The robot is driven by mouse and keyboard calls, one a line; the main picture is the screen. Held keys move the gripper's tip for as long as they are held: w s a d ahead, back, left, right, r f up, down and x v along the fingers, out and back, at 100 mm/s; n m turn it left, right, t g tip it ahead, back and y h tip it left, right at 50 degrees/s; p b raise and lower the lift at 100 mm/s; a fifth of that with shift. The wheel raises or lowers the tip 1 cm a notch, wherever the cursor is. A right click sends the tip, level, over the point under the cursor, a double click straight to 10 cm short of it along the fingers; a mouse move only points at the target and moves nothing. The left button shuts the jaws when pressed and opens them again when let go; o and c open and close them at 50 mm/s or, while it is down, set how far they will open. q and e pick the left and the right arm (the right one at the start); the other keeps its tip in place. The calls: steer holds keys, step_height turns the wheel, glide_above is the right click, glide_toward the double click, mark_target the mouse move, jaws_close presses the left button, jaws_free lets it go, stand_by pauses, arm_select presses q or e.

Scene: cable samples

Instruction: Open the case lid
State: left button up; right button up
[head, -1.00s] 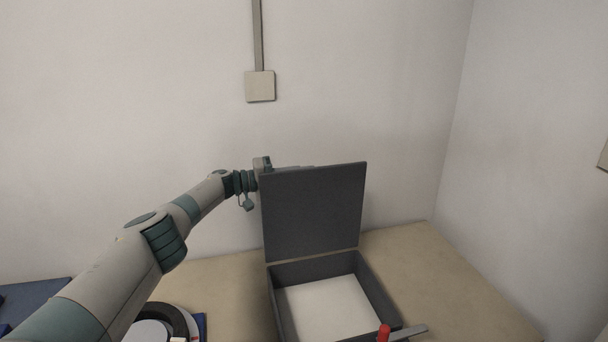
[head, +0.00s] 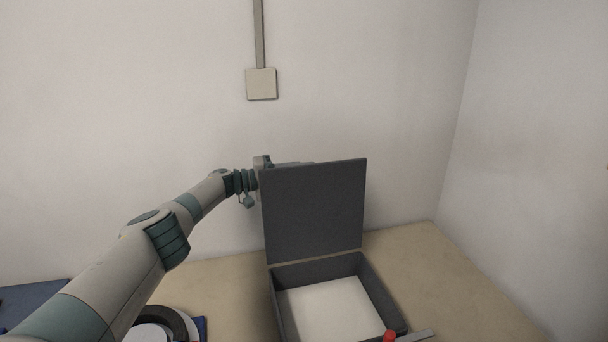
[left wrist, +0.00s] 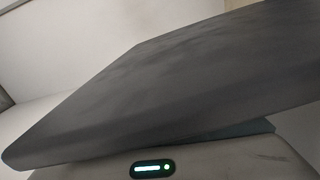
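The dark grey case (head: 382,290) stands on the table with its lid (head: 315,210) raised about upright at the back. The inside of the case shows a pale floor (head: 335,308). My left gripper (head: 290,164) is at the top left of the lid, mostly behind it, so its fingers are hidden. In the left wrist view the lid (left wrist: 170,85) fills much of the picture, close above the gripper body; no fingertips show there. My right gripper is not in view.
A red-tipped thing (head: 389,335) and a grey bar (head: 416,336) are at the case's front right corner. A round black and white object (head: 165,325) lies left of the case. Walls stand close behind and to the right. The table (head: 450,285) right of the case is clear.

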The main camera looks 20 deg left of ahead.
arm_select(q)
steer(key=shift+s+r, duration=0.1)
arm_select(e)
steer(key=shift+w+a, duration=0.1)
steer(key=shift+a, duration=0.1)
